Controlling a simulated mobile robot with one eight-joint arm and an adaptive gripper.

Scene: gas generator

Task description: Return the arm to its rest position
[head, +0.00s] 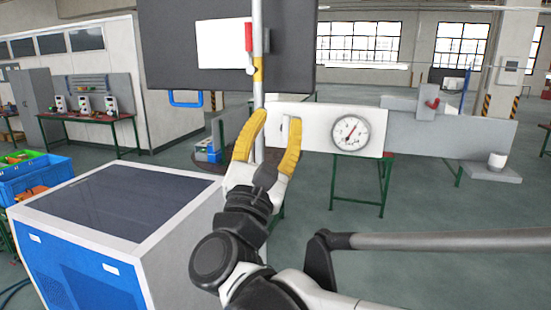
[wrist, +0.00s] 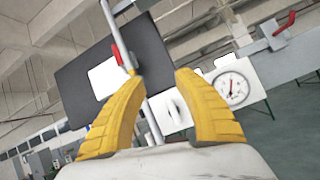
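My gripper (head: 272,135) has yellow ridged fingers and is open, with nothing between the fingertips. In the head view it points up in front of a thin vertical pole and a white panel (head: 315,112). In the wrist view my gripper (wrist: 157,85) shows its fingers spread wide, with the pole (wrist: 138,70) behind the gap. My arm rises from the lower middle of the head view and is bent at the wrist. Whether a finger touches the pole cannot be told.
A pressure gauge (head: 350,133) sits on the white panel. A dark board (head: 160,60) with a red handle (head: 248,38) is above. A blue and white cabinet (head: 120,215) stands at left. Grey bench-like parts (head: 440,135) are at right. Open floor (head: 440,210) lies at right.

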